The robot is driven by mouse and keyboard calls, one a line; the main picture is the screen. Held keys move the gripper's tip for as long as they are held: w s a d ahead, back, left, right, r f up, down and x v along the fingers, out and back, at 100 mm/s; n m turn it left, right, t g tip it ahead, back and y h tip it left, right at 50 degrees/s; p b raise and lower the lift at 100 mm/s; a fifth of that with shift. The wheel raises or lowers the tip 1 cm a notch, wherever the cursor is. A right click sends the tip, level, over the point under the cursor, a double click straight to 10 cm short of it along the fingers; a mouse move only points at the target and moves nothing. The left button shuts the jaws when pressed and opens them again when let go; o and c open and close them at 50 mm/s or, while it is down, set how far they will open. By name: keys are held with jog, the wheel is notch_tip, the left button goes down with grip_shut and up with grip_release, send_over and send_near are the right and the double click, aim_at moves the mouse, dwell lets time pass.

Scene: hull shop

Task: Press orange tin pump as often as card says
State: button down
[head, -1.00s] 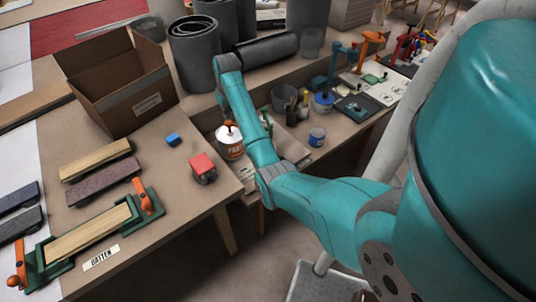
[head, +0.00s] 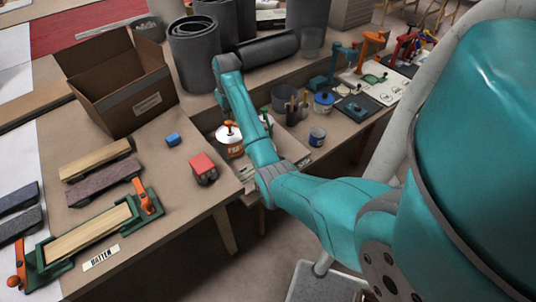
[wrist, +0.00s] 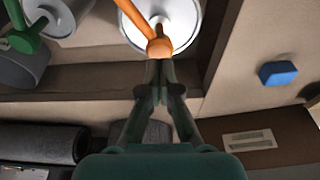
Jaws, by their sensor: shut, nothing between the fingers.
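The orange tin (head: 224,138) is white-topped with an orange label, and stands beside the red-topped block's table, partly behind my arm. Its orange pump (head: 229,128) rises from the lid. In the wrist view the orange pump's head (wrist: 160,48) lies right at the tips of my gripper (wrist: 160,66), above the white lid (wrist: 184,18). My gripper is shut and empty; whether it touches the pump is not clear. In the head view my gripper is hidden behind my arm. A pale card (head: 247,172) lies in front of the tin, its writing too small to read.
A green pump (wrist: 25,40) on another tin stands beside the orange one. A blue block (head: 172,139), a red-topped block (head: 203,167) and an open cardboard box (head: 125,85) are to the left. Dark rolls (head: 267,47) lie behind.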

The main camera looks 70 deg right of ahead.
aim_at(228, 121)
jog(key=shift+f, duration=0.2)
jog(key=shift+f, duration=1.5)
jog(key=shift+r, duration=1.6)
jog(key=shift+f, duration=0.2)
jog(key=shift+f, duration=1.4)
jog(key=shift+r, duration=1.6)
jog(key=shift+f, duration=0.15)
